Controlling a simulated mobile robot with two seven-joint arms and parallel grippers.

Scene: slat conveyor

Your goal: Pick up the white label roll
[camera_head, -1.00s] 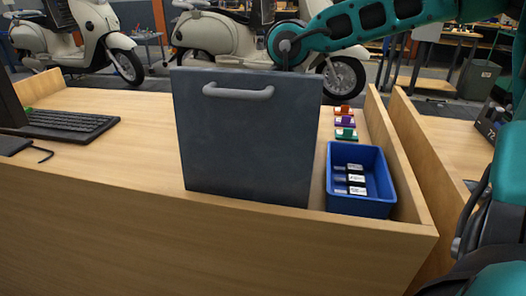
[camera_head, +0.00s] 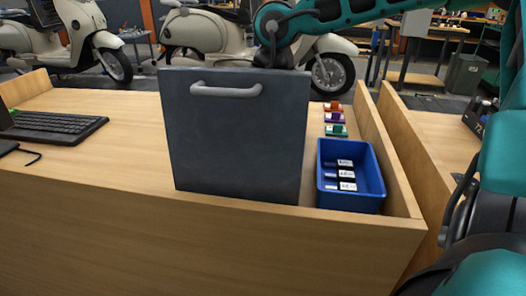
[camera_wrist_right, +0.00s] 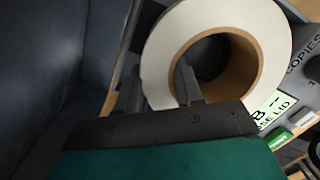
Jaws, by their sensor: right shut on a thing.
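The white label roll (camera_wrist_right: 220,20) shows in the right wrist view as a thick white ring with a brown cardboard core (camera_wrist_right: 243,65). My right gripper (camera_wrist_right: 160,82) is shut on the roll's wall, with one finger inside the core and the other outside the ring. In the head view my right arm reaches in from the right, behind a dark grey panel-like box (camera_head: 235,140) with a handle. The right gripper and the roll are hidden there. My left gripper is not in view.
A blue bin (camera_head: 350,195) with small labelled items stands right of the grey box. Several small coloured pieces (camera_head: 335,118) lie behind it. A keyboard (camera_head: 55,127) is at the left. A wooden side wall (camera_head: 385,150) edges the desk. Desk between keyboard and box is clear.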

